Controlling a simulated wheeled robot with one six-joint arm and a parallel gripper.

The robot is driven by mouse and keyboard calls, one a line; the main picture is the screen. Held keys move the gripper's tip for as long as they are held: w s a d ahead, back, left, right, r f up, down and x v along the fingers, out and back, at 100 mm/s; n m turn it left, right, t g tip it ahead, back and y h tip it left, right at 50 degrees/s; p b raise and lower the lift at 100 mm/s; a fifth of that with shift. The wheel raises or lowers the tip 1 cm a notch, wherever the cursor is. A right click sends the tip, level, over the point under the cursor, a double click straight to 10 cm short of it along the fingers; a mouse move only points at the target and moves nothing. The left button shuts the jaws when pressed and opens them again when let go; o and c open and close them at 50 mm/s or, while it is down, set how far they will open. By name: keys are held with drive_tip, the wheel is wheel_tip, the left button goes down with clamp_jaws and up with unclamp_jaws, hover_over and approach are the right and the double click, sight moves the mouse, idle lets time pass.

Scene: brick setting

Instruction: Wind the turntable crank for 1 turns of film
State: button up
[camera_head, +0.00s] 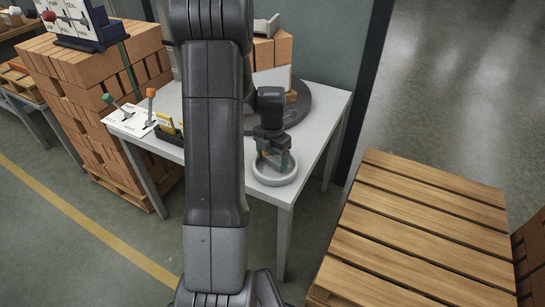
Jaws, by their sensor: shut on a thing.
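My gripper (272,152) points down over the near right part of a white table (325,110). It is shut on a green upright handle (285,160), seen between and beside the fingers. The handle stands over a round light grey crank base (275,180) near the table's front corner. A dark round turntable (300,101) lies behind it, carrying stacked bricks (268,50) with a pale sheet on their front. My arm hides the turntable's left part. Whether the handle is joined to the base's rim or its middle cannot be told.
A white panel with an orange and a green lever (130,120) sits at the table's left, beside a dark tray with a yellow label (167,125). Brick stacks (95,85) stand behind on the left. A wooden pallet (420,225) is at the right. Open floor lies behind it.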

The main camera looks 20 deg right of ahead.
sight(272, 159)
drive_tip(key=shift+a+n, duration=0.1)
drive_tip(key=shift+n, duration=1.2)
idle(0.6)
drive_tip(key=o, duration=0.9)
drive_tip(key=shift+s, duration=0.1)
drive_tip(key=shift+o, duration=0.2)
wheel_tip(272, 159, up, 14)
drive_tip(key=p, duration=0.1)
